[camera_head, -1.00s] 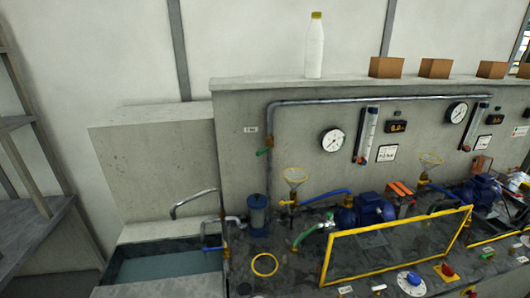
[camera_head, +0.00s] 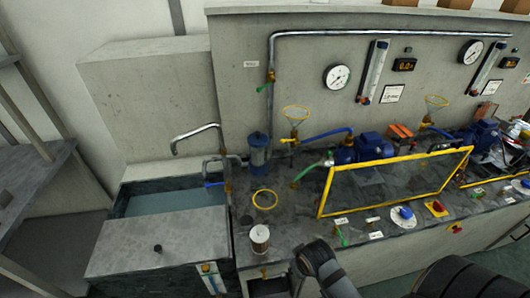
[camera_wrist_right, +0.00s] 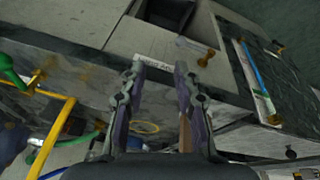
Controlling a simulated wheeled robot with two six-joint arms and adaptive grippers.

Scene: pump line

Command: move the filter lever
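Several levers show, and I cannot tell for sure which is the filter lever. A grey lever with a brass end (camera_wrist_right: 205,58) sits on the bench front in the right wrist view, beside a white label (camera_wrist_right: 155,63) too blurred to read. A blue lever (camera_head: 212,184) is by the sink, left of the blue filter housing (camera_head: 259,155). A green lever (camera_head: 264,87) is on the wall pipe. My right gripper (camera_wrist_right: 160,70) is open and empty, its fingertips close to the label in the view. My left gripper is out of view.
A metal canister (camera_head: 260,239) and a yellow ring (camera_head: 265,199) are on the bench. A yellow frame (camera_head: 395,163) stands to the right, with pumps behind it. A dark opening (camera_head: 268,287) is in the bench front. The sink (camera_head: 160,200) is at left.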

